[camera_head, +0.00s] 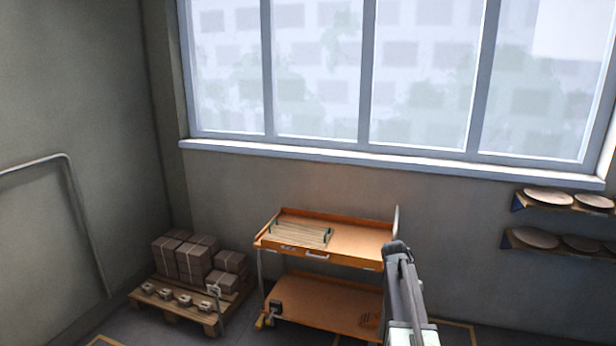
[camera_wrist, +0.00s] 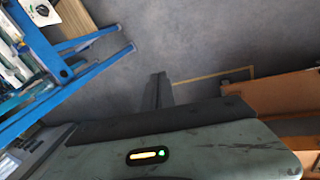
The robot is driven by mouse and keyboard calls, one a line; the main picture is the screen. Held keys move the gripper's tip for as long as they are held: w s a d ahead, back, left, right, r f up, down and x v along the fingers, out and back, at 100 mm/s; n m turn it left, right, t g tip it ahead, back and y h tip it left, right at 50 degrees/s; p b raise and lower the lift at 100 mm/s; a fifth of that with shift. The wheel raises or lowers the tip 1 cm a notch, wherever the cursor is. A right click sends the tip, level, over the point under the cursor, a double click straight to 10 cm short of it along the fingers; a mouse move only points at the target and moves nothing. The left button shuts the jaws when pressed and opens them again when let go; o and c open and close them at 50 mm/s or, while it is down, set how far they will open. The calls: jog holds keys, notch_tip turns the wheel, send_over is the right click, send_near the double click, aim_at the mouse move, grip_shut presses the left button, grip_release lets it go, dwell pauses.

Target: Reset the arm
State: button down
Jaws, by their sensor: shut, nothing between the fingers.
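My gripper (camera_wrist: 158,88) shows in the wrist view as a narrow dark shape above the floor, its fingers together and nothing between them. It hangs just beyond the edge of my own base. In the head view my arm rises from the bottom, right of centre, in front of the right end of an orange trolley (camera_head: 350,238). I cannot make out the fingertips there.
A slatted rack (camera_head: 299,234) lies on the trolley's top. A pallet (camera_head: 205,320) with boxes (camera_head: 187,260) stands left of it. Wall shelves (camera_head: 559,246) hold round plates at right. The wrist view shows a blue frame (camera_wrist: 85,75) at left and grey floor ahead.

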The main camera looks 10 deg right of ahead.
jog(key=a+f+n+t+b, duration=0.1)
jog(key=a+f+n+b, duration=0.2)
jog(key=a, duration=1.3)
jog(key=s+a+f+n+y, duration=0.1)
jog(key=s+a, duration=0.3)
jog(key=a, duration=0.5)
jog(key=s+a+f+n+y, duration=0.1)
jog(key=s+a+n, duration=0.3)
jog(key=a, duration=0.5)
jog(key=shift+s+f+n+t+y, duration=0.3)
jog(key=shift+s+t+y, duration=0.1)
jog(key=shift+s+y, duration=0.2)
jog(key=shift+d, duration=0.1)
